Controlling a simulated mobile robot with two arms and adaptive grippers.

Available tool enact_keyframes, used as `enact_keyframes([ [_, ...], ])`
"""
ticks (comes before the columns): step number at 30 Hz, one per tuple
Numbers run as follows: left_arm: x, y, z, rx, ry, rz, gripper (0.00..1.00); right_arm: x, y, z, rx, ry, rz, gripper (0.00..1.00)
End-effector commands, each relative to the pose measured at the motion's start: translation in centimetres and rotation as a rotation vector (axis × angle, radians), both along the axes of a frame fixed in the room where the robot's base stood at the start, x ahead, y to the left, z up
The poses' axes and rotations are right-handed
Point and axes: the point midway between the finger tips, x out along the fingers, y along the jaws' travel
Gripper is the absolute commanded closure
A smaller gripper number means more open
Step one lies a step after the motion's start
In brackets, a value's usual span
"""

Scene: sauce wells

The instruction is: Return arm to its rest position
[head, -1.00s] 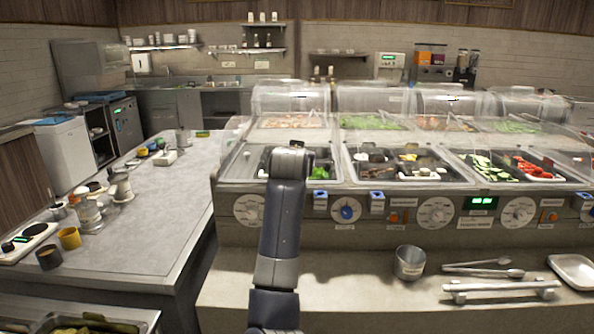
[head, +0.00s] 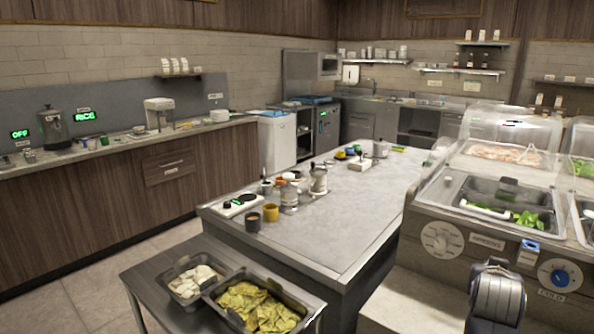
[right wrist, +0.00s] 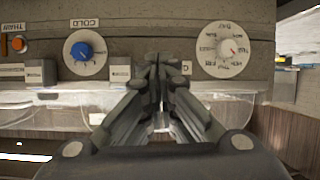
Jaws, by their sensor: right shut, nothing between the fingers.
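My right gripper (right wrist: 156,85) shows in the right wrist view, with its fingers together and nothing between them. It points at the front panel of the sauce wells, which appears upside down there. A blue knob (right wrist: 82,50) and a round white dial (right wrist: 221,49) lie on either side of the fingertips, apart from them in the picture. In the head view a grey rounded part of my arm stands at the bottom right, in front of the well counter; its fingers are not visible there. My left gripper is in neither view.
The well counter (head: 440,240) stands at the right. A grey worktable (head: 345,205) with cups, pots and a small burner (head: 238,204) fills the middle. A lower cart holds a pan of yellow-green food (head: 255,305). Open floor lies at the lower left.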

Motion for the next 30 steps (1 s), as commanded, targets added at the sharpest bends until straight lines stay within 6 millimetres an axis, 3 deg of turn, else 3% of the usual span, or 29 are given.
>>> enact_keyframes([
  [1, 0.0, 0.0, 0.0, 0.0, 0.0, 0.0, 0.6, -1.4, 1.0, -2.7, -0.01, 0.054, 0.036, 1.0],
  [6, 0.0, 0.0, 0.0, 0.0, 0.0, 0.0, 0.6, -6.3, 5.4, -10.4, -0.005, 0.22, 0.179, 1.0],
  [13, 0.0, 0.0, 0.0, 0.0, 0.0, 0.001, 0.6, -15.9, 12.5, -19.6, 0.051, 0.467, 0.402, 1.0],
  [18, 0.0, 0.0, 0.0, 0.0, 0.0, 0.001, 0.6, -22.7, 16.6, -23.4, 0.11, 0.612, 0.533, 1.0],
  [27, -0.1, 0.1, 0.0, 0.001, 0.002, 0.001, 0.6, -32.6, 21.9, -26.4, 0.216, 0.802, 0.703, 1.0],
  [29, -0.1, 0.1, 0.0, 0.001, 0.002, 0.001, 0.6, -33.8, 22.5, -27.0, 0.233, 0.828, 0.724, 1.0],
  [30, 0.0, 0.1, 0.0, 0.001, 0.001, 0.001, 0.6, -33.1, 22.4, -28.1, 0.23, 0.826, 0.719, 1.0],
])
